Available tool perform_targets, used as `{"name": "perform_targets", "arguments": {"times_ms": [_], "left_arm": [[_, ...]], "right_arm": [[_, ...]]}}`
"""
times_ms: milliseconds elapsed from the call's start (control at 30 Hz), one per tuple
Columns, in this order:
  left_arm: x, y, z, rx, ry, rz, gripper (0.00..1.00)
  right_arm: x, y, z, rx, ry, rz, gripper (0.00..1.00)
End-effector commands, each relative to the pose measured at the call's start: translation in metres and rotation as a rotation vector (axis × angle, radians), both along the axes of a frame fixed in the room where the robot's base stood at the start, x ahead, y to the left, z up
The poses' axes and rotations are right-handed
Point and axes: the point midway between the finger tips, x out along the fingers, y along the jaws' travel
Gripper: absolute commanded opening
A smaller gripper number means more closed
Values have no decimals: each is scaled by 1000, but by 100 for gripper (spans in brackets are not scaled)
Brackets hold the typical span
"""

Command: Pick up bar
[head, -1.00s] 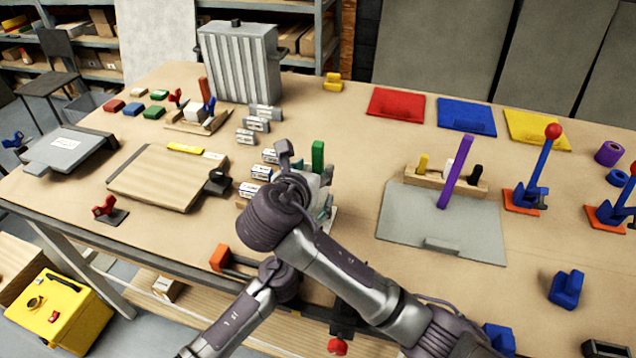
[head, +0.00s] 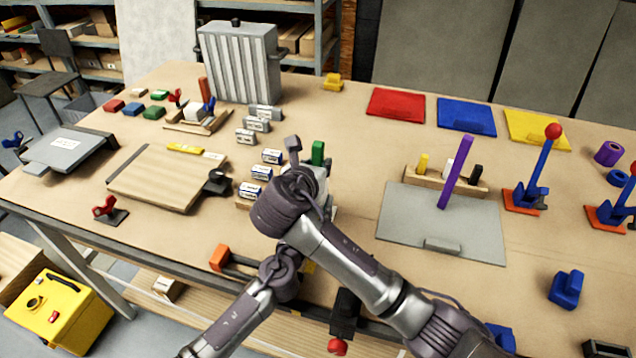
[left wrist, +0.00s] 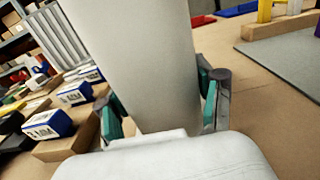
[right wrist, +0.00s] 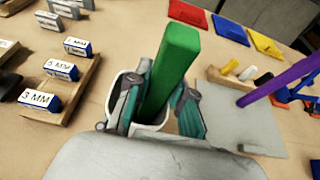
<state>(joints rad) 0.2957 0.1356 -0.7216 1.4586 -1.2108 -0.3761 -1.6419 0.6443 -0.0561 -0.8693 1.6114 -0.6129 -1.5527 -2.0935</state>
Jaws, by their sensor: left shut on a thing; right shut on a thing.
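A green bar (head: 318,152) stands upright near the middle of the table in the head view, its lower part hidden by my right arm. It is large in the right wrist view (right wrist: 172,65), where the fingers of my right gripper (right wrist: 162,110) are closed on its two sides. My left gripper (left wrist: 165,105) has its fingers on either side of a broad pale cylinder, which fills the middle of the left wrist view. That cylinder hides what lies between the left fingertips. White parts surround the foot of the bar in the right wrist view.
Labelled blocks (head: 262,173) stand left of the bar. Red (head: 397,104), blue (head: 467,116) and yellow (head: 537,128) panels lie at the back.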

Motion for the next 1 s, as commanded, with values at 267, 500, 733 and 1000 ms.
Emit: {"name": "perform_targets", "arguments": {"times_ms": [267,500,733,1000], "left_arm": [[0,0,0,0,1,0,28],[0,0,0,0,1,0,28],[0,0,0,0,1,0,28],[0,0,-1,0,1,0,28]], "right_arm": [[0,0,1,1,-2,1,0],[1,0,12,3,-6,0,0],[1,1,64,4,-11,1,0],[0,1,136,3,-8,2,0]]}}
